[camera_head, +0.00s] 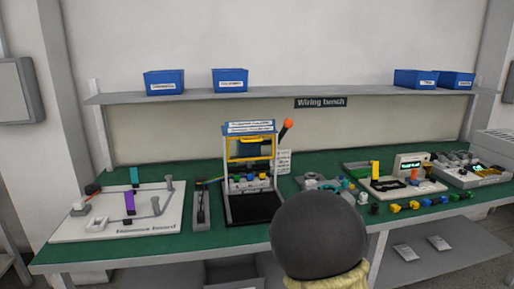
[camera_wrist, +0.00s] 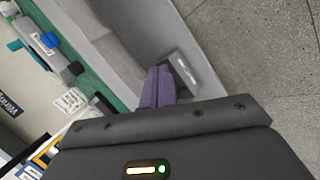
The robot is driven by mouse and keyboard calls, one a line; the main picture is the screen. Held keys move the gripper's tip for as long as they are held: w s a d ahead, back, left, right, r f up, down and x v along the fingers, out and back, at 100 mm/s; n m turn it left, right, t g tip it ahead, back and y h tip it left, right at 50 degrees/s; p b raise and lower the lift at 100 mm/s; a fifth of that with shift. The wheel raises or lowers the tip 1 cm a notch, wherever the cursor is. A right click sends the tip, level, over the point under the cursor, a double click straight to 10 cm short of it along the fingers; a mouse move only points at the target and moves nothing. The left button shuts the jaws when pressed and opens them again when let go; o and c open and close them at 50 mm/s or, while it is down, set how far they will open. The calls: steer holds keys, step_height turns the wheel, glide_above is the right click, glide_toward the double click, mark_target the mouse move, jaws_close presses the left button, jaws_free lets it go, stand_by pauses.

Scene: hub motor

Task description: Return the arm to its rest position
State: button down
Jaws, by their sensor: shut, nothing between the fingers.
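My gripper (camera_wrist: 159,72) shows in the wrist view with its purple-grey fingers together and nothing between them. Its fingertips are over the bench's front edge and lower shelf, as seen from the wrist; how far above cannot be told. In the head view a dark rounded part of my arm (camera_head: 318,235) rises at the bottom, in front of the bench, and hides part of its front edge. The gripper itself does not show in that view.
The green bench (camera_head: 215,205) carries a white harness board (camera_head: 75,220), a blue-and-yellow press-like fixture (camera_head: 250,148), colored connectors (camera_head: 410,204) and a grey device (camera_head: 475,178). Blue bins (camera_head: 164,82) stand on the shelf above. Bare floor (camera_wrist: 265,60) lies right in the wrist view.

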steer(key=s+r+m+g+y, duration=0.1)
steer(key=s+r+m+g, duration=0.1)
steer(key=s+m, duration=0.65)
steer(key=s+r+m+g+y, duration=0.1)
steer(key=s+r+m+g, duration=0.15)
steer(key=s+m, duration=0.65)
step_height(320, 180, up, 21)
steer(key=s+n+p, duration=0.2)
steer(key=n+p, duration=0.1)
steer(key=p, duration=1.9)
steer(key=shift+s+d+r+p, duration=0.15)
steer(key=shift+s+p, duration=0.15)
steer(key=shift+p, duration=0.05)
steer(key=shift+s, duration=0.2)
steer(key=shift+w, duration=0.15)
